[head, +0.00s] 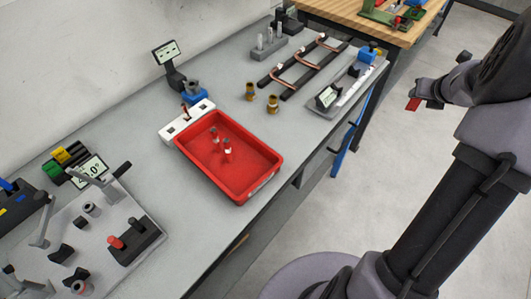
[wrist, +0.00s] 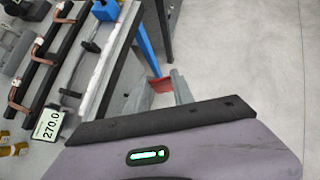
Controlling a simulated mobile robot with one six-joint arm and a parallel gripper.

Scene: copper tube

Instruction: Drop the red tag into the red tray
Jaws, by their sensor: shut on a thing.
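The red tag (head: 413,104) is at the tip of my gripper (head: 427,101), in the air over the floor to the right of the bench. My gripper is shut on it; the tag (wrist: 161,84) also shows between the fingers in the wrist view. The red tray (head: 256,186) sits on the grey bench, left of and well apart from my gripper.
The grey bench (head: 160,123) also holds brass fittings (head: 272,104), a rack with copper tubes (head: 303,66), a display stand (head: 168,54) and a fixture plate (head: 75,215) at the lower left. A wooden table (head: 340,12) stands behind. The floor under my gripper is clear.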

